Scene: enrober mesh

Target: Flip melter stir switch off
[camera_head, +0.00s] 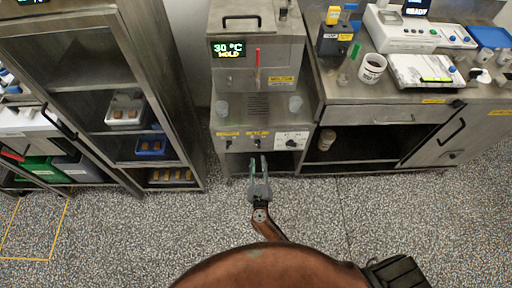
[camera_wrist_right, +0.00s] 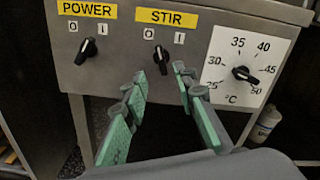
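The melter (camera_head: 255,108) stands in the middle, its front panel low down. In the right wrist view the black stir switch (camera_wrist_right: 161,59) sits under the yellow STIR label (camera_wrist_right: 167,17), between and below the marks 0 and 1. Its knob is near vertical, tilted slightly; I cannot tell which mark it is set to. My right gripper (camera_head: 258,160) is open in front of the panel. In the wrist view its green-padded fingers (camera_wrist_right: 160,80) are spread to the left and right of the stir switch, with no clear contact. My left gripper is not in view.
The power knob (camera_wrist_right: 87,51) is left of the stir switch and the temperature dial (camera_wrist_right: 242,73) is right of it. The melter display (camera_head: 229,48) reads 30 °C HOLD. A steel shelf rack (camera_head: 180,110) stands left; a counter (camera_head: 385,115) stands right. Speckled floor is clear in front.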

